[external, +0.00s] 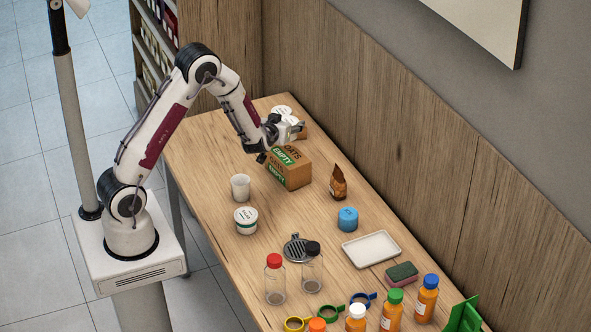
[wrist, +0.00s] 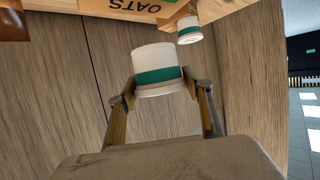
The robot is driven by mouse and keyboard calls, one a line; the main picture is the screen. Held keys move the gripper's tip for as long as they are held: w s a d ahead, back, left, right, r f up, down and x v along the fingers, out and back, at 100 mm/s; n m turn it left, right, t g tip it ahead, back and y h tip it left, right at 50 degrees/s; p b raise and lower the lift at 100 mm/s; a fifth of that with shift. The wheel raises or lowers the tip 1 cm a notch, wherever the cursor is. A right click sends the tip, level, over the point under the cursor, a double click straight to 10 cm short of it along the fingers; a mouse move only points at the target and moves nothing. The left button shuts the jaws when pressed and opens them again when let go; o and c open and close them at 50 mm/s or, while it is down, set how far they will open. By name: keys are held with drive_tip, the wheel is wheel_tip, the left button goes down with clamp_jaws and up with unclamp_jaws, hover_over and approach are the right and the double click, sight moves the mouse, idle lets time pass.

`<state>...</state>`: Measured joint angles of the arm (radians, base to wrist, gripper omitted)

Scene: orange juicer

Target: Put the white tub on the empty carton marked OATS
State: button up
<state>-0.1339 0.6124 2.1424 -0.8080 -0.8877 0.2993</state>
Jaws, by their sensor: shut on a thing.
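My gripper (wrist: 160,92) is shut on a white tub (wrist: 157,68) with a green band, held between the two fingers in the wrist view. In the external view my gripper (external: 283,133) is at the back of the table, just above and behind the brown carton (external: 290,169) marked OATS and EMPTY. The carton also shows upside down at the top of the wrist view (wrist: 125,8). The tub appears clear of the carton. A white lid (external: 282,111) shows behind my gripper; I cannot tell whether it belongs to the held tub.
A second green-banded tub (wrist: 188,30) is near the carton in the wrist view. A white cup (external: 241,187) and lidded tub (external: 246,220) stand in front. A brown bag (external: 338,183), blue-topped tub (external: 347,218) and white tray (external: 371,249) are right. Bottles crowd the near end.

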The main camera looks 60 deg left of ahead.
drive_tip(key=shift+f, duration=1.35)
drive_tip(key=shift+f, duration=0.1)
drive_tip(key=shift+f, duration=1.75)
drive_tip(key=shift+f, duration=0.1)
drive_tip(key=o, duration=1.2)
drive_tip(key=v, duration=1.2)
